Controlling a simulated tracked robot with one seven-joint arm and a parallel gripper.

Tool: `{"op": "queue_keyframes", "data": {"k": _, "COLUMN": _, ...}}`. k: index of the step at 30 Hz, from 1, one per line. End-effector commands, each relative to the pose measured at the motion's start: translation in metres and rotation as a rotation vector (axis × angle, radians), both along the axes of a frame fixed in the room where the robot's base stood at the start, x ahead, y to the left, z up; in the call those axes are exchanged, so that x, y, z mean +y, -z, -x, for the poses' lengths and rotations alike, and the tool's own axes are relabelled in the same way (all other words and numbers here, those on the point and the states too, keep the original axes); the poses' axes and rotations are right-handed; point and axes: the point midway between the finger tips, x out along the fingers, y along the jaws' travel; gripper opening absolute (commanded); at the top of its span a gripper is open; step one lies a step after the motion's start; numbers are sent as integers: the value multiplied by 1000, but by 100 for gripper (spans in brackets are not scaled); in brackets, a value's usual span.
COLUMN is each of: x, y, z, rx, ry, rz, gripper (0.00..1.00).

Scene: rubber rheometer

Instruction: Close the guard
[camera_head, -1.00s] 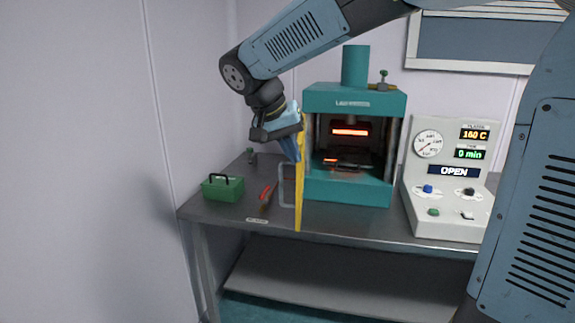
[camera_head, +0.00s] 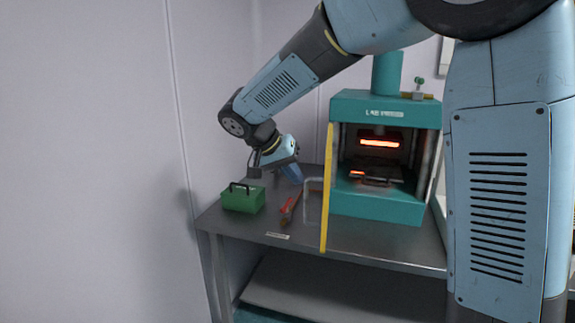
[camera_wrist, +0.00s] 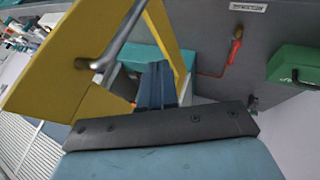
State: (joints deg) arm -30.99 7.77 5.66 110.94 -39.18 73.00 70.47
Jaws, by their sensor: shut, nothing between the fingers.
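The yellow guard (camera_head: 327,190) stands swung open at the left front edge of the teal lab press (camera_head: 377,206), seen nearly edge-on in the head view. A grey bar handle (camera_head: 306,205) projects from its left face. My gripper (camera_head: 296,176) is shut and empty, just left of the guard and above the bench, near the top of the handle. In the wrist view my blue fingers (camera_wrist: 156,88) are together beside the yellow guard (camera_wrist: 60,70), with its grey handle (camera_wrist: 125,38) passing close by; I cannot tell whether they touch. The press opening glows red inside.
A green box (camera_head: 243,201) with a dark handle and a red-handled tool (camera_head: 290,207) lie on the grey bench (camera_head: 372,243), left of the guard. A wall stands close on the left. The bench front is clear.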

Motion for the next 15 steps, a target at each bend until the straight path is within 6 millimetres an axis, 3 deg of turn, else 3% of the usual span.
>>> {"op": "queue_keyframes", "data": {"k": 5, "x": -17, "y": 26, "z": -8, "rx": 3, "ry": 0, "rz": 2, "gripper": 0}}
{"op": "queue_keyframes", "data": {"k": 15, "x": -52, "y": 23, "z": 0, "rx": 1, "ry": -1, "rz": 0, "gripper": 0}}
